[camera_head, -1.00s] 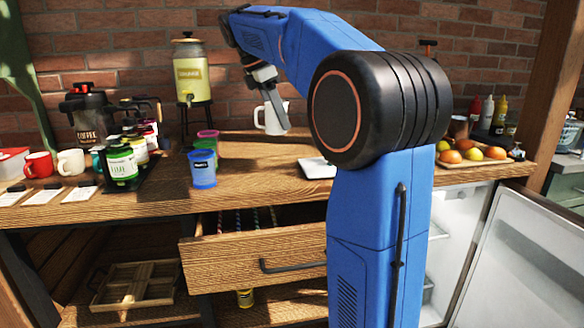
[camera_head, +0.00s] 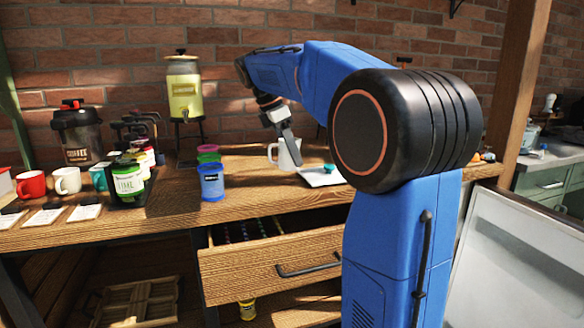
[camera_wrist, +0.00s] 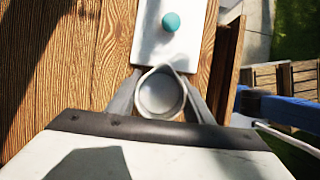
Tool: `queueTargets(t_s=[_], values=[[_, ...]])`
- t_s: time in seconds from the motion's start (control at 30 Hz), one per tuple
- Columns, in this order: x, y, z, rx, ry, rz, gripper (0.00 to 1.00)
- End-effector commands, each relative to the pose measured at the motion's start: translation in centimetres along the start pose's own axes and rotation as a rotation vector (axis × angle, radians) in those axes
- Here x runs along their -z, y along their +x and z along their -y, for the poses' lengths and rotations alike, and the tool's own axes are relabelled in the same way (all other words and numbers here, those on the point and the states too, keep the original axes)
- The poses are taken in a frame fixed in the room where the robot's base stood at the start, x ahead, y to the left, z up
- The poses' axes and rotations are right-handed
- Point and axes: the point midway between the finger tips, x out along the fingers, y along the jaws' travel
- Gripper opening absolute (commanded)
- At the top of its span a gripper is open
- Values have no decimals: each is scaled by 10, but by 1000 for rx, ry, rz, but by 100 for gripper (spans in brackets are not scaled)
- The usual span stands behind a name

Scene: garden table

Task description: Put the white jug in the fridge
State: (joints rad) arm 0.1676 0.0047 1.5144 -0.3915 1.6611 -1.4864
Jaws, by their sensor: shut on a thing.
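The white jug (camera_head: 283,154) is upright at the back of the wooden table, partly hidden by my gripper (camera_head: 287,140). In the wrist view, the jug's round open rim (camera_wrist: 160,93) sits between the two fingers of my gripper, which is shut on it. I cannot tell whether its base touches the table. The fridge shows by its open door (camera_head: 515,262) at the right, below table height. My arm hides the fridge interior.
A white board (camera_head: 318,178) with a teal knob-like thing lies right of the jug. Coloured cups (camera_head: 211,182) stand left of it, with a drink dispenser (camera_head: 186,90) behind. An open drawer (camera_head: 275,262) juts out below the tabletop.

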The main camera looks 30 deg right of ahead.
Motion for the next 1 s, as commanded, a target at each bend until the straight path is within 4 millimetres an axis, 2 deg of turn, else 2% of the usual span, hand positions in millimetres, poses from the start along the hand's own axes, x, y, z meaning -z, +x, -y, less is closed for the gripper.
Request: queueTargets(t_s=[0.37, 0.77, 0.8, 0.87, 1.0], values=[[14, 35, 1, 1, -1, 0, 16], [16, 39, 0, 1, 0, 0, 16], [16, 40, 0, 1, 0, 0, 49], [16, 40, 0, 1, 0, 0, 63], [16, 40, 0, 1, 0, 0, 65]])
